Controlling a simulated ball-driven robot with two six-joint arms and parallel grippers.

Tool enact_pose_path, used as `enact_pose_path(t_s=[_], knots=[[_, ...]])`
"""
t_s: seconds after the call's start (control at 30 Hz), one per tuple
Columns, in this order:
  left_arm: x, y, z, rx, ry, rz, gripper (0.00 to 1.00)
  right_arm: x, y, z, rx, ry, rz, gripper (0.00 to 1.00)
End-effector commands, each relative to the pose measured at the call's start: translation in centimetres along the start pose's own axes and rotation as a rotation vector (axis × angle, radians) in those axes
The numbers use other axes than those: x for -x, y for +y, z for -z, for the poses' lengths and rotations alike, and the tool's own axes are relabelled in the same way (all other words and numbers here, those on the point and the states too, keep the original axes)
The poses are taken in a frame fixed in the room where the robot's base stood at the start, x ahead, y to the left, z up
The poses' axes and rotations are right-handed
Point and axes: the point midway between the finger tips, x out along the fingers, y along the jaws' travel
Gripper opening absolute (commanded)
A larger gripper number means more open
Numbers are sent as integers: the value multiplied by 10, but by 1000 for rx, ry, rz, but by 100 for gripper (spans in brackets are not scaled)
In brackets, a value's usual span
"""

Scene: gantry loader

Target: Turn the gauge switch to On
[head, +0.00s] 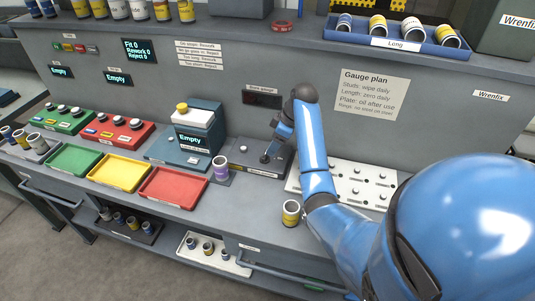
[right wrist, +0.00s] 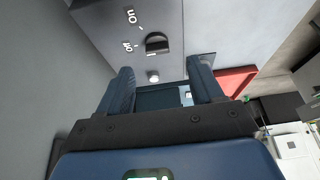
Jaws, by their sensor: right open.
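I cannot tell which word the knob points to. A small pale button (right wrist: 153,76) is on the same face. My right gripper (head: 269,149) is over the gauge box; in the wrist view its open, empty fingers (right wrist: 160,72) are apart, with the knob beyond them. My left gripper is not in view.
A dark gauge display (head: 262,99) is on the back wall. A purple-banded part (head: 221,169) stands left of the gauge box. Red (head: 172,187), yellow (head: 118,172) and green (head: 74,160) trays lie farther left. A white pegged plate (head: 345,184) and a yellow-banded part (head: 291,213) are at right.

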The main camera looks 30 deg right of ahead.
Motion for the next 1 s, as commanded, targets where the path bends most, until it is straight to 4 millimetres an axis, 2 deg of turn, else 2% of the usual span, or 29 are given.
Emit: enact_pose_path(t_s=[0.2,0.4,0.6,0.83,0.87,1.0], knots=[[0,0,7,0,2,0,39,-34,-1,1,0,-1,1,66],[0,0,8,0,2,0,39,-55,0,1,0,0,-1,66],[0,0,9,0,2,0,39,-63,0,1,0,0,-3,66],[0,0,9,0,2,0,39,-64,0,1,0,0,-3,66],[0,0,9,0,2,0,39,-64,0,1,0,0,-3,64],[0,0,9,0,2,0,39,-63,0,1,0,0,-3,43]])
